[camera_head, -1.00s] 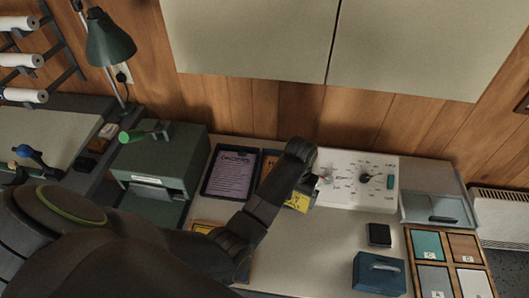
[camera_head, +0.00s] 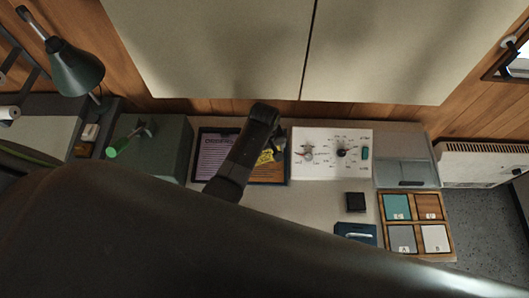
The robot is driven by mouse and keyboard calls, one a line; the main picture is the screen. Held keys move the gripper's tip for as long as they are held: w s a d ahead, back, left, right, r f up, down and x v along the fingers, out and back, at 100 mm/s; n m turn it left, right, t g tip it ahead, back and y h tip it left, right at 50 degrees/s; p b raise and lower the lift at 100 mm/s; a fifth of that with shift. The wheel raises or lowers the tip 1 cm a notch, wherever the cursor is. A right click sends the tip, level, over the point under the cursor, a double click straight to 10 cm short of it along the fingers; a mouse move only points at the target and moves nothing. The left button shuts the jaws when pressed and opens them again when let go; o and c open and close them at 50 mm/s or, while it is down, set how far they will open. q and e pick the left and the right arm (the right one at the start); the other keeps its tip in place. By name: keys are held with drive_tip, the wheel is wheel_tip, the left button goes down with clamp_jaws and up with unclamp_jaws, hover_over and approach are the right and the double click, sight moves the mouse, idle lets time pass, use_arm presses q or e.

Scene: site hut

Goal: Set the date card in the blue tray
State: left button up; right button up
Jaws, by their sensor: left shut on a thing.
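My left gripper (camera_head: 277,150) is shut on a yellow card (camera_head: 266,158) with dark marks, over the back of the desk. The marks are too small to read, so I cannot tell for sure that it is the date card. The card is partly hidden by my gripper and appears over an orange-brown tray (camera_head: 270,177); I cannot tell its height. To the left is a dark blue-edged tray (camera_head: 202,172) holding a printed purple-grey sheet, partly covered by my arm. My right gripper is not in view.
A white panel with dials (camera_head: 325,170) stands right of my gripper. Further right are a grey lidded box (camera_head: 402,157), a black block (camera_head: 355,202), a blue box (camera_head: 356,232) and a wooden divided tray (camera_head: 417,197). A green machine (camera_head: 172,160) and lamp (camera_head: 75,68) stand left.

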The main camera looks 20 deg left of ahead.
use_arm(q)
wheel_tip(320, 180, down, 6)
drive_tip(key=shift+w+f+b, duration=0.1)
drive_tip(key=shift+b, duration=0.95)
drive_tip(key=shift+f+b, duration=0.45)
drive_tip(key=shift+b, duration=0.2)
wheel_tip(320, 180, down, 3)
drive_tip(key=b, duration=0.3)
drive_tip(key=shift+f+b, duration=0.1)
drive_tip(key=shift+b, duration=0.2)
drive_tip(key=o, duration=0.7)
drive_tip(key=shift+c, duration=0.2)
drive_tip(key=shift+r, duration=0.2)
